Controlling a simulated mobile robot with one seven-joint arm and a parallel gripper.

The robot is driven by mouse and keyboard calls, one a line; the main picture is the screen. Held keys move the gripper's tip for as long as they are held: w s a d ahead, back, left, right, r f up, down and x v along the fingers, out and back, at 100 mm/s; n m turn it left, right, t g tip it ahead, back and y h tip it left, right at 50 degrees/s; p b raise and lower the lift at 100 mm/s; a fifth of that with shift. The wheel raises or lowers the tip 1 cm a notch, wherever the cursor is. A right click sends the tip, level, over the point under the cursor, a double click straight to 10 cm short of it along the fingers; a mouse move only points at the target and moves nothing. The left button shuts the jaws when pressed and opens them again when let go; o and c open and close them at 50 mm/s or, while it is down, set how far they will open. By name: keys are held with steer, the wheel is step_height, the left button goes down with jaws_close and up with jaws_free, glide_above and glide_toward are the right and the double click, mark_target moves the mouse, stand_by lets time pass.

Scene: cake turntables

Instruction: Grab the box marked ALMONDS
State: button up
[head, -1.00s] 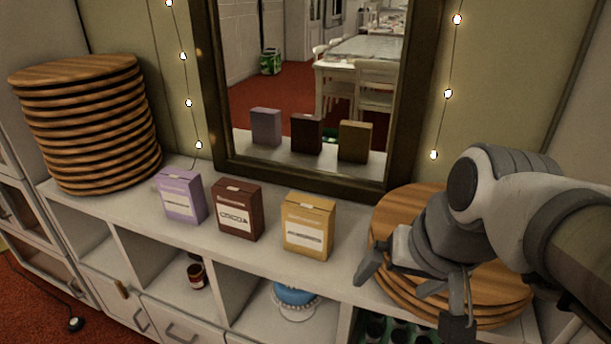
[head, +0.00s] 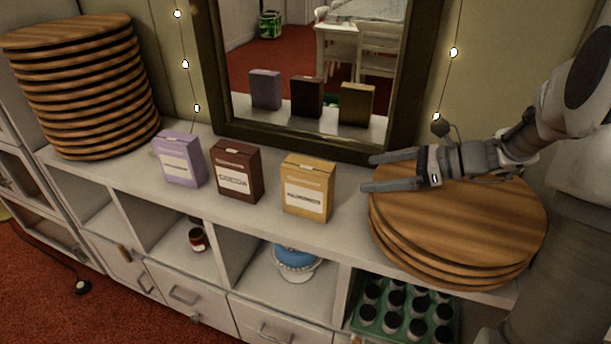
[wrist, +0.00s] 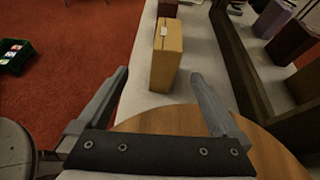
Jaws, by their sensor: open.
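Three upright boxes stand in a row on the white shelf top: a purple box (head: 180,160), a brown box (head: 236,172) and a yellow box (head: 307,188). Each has a white label on its front; the print is too small for me to read surely, so I cannot confirm which says ALMONDS. My gripper (head: 368,174) is open and empty, to the right of the yellow box, its fingers pointing left towards it with a gap between. In the wrist view the yellow box (wrist: 167,55) stands ahead, beyond and between the two fingertips (wrist: 160,74).
A low stack of round wooden boards (head: 460,225) lies below my gripper. A tall stack (head: 80,90) stands at the far left. A framed mirror (head: 310,135) behind the boxes reflects them. Cubbies below hold a jar (head: 197,240), a blue cake (head: 296,257) and a green bottle tray (head: 405,310).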

mark_target(308, 177)
steer(key=shift+w+d+f+m, duration=0.25)
steer(key=shift+w+d+m, duration=0.05)
steer(key=shift+w, duration=0.05)
steer(key=shift+w+a+f+t, duration=0.1)
steer(key=shift+w+f+t, duration=0.1)
steer(key=shift+t, duration=0.1)
steer(key=b+x, duration=0.2)
steer(key=x, duration=0.6)
steer(key=b+x, duration=0.2)
steer(key=x, duration=0.6)
steer(key=shift+a+r+b, duration=0.1)
steer(key=shift+a+b, duration=0.2)
steer(key=shift+a, duration=0.2)
steer(key=shift+c, duration=0.2)
steer(key=shift+r, duration=0.1)
jaws_close()
